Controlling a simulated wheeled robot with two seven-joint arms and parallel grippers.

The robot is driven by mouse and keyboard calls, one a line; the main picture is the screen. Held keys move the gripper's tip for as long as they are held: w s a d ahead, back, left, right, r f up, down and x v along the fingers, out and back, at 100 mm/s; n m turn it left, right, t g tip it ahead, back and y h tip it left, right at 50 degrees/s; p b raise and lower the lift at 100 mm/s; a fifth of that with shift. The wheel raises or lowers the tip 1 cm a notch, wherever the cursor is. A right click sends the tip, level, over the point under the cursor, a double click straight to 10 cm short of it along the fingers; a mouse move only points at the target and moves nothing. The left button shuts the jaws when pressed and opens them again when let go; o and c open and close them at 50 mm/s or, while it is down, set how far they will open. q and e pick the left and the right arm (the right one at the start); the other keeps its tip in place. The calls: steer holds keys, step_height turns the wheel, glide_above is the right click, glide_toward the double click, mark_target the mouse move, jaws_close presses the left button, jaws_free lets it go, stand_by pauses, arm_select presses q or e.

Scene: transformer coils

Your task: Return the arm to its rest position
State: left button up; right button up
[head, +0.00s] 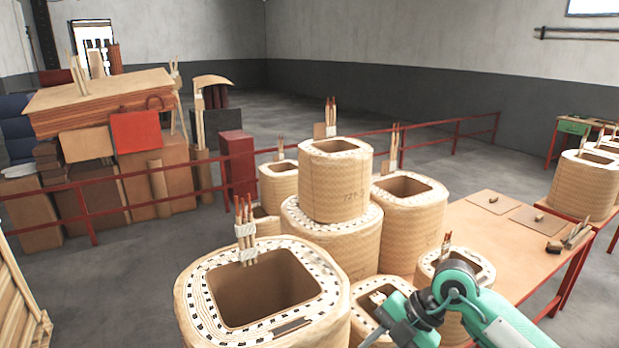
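My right arm (462,300), teal and dark grey, comes in from the lower right corner of the head view. It bends down to the left in front of the small coils. A grey part at its end (402,335) reaches the bottom edge, and its fingers cannot be made out. I cannot tell whether it touches anything. My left arm and gripper are out of view.
A large tan coil (190,300) stands close in front. Several more coils cluster behind it, one (335,190) stacked on another (300,232). A wooden-topped table (475,225) is at right. A red railing (430,125) runs behind. Open floor (110,290) lies at left.

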steer(key=s+a+r+m+t+y, duration=0.3)
steer(key=a+r+t+y, duration=0.3)
steer(key=a+r+y, duration=0.5)
steer(key=w+d+m+t+h, duration=0.4)
steer(key=d+m+t+h, duration=0.3)
steer(key=d+m+t, duration=0.6)
steer(key=s+d+f+m+g+h, duration=0.2)
steer(key=d+f+m+h, duration=0.2)
steer(key=f+m+h, duration=0.3)
steer(key=s+d+f+m+g+h, duration=0.2)
steer(key=d+f+m+h, duration=0.25)
steer(key=f, duration=0.55)
steer(key=s+f+n+g, duration=0.1)
steer(key=s+f+g, duration=0.55)
steer(key=s, duration=0.35)
steer(key=s+f+g, duration=0.5)
steer(key=s+f, duration=0.2)
steer(key=s, duration=0.3)
step_height(320, 180, down, 31)
steer(key=g, duration=0.1)
steer(key=s+d+f+g, duration=0.1)
steer(key=s+d+f, duration=0.2)
steer(key=s+f, duration=1.6)
steer(key=shift+s+d+f+n, duration=0.15)
steer(key=shift+s+f+n, duration=0.2)
steer(key=shift+s, duration=0.25)
